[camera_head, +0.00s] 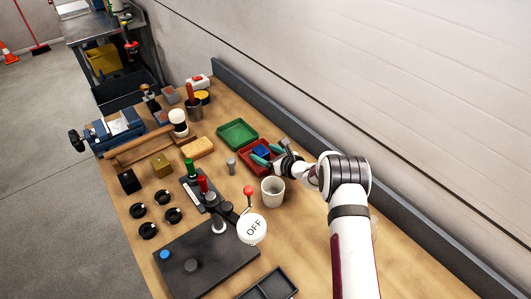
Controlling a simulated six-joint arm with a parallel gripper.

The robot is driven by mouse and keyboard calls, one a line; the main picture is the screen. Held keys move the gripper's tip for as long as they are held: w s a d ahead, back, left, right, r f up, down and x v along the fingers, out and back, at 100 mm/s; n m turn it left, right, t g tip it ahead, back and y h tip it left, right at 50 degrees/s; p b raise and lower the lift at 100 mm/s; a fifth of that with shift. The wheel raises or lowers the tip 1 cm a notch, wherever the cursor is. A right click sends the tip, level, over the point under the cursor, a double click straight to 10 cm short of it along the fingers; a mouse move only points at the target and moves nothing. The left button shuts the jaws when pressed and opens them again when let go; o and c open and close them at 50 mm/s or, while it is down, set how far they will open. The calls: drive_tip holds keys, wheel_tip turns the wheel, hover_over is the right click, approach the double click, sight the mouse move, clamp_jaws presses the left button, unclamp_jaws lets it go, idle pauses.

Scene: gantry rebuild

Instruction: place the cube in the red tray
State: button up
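A small blue cube (261,151) shows over the red tray (246,161), inside its outline. I cannot tell whether the cube rests on the tray floor. My gripper (267,154) reaches in from the right, low over the tray. Its two teal-tipped fingers are apart, one on the near side and one on the far side of the cube's right end. Whether they touch the cube is too small to tell. The gripper hides part of the tray's right side.
A green tray (237,134) adjoins the red tray behind. A white cup (272,190) stands close in front of my gripper, and a grey cylinder (231,166) stands left. A lever with a red knob (248,190) rises nearby. Brass (160,164) and black (129,181) blocks sit farther left.

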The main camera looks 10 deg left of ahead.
drive_tip(key=shift+r, duration=0.15)
drive_tip(key=v, duration=1.2)
